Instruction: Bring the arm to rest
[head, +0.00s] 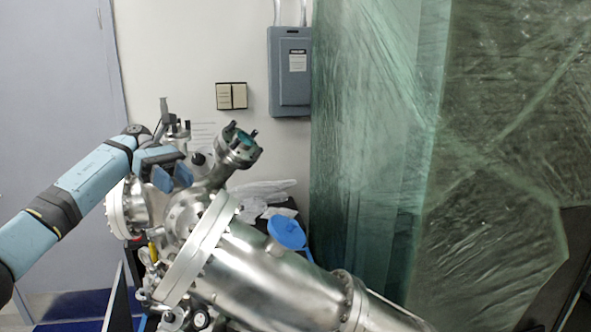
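My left arm, light blue with dark joints, comes in from the left and reaches over the steel vacuum chamber. My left gripper (173,180) hangs from the dark wrist just left of the chamber's angled upper port (237,150). Its two blue fingers stand apart with nothing visible between them. I cannot tell whether the fingertips touch the chamber behind and below them. My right arm and gripper are not in view.
The chamber's long steel tube (270,280) runs to the lower right, with a large flange (203,250) on it. A blue round cover (287,233) lies behind. A grey electrical box (290,72) hangs on the wall. Greenish plastic sheeting (375,150) fills the right side.

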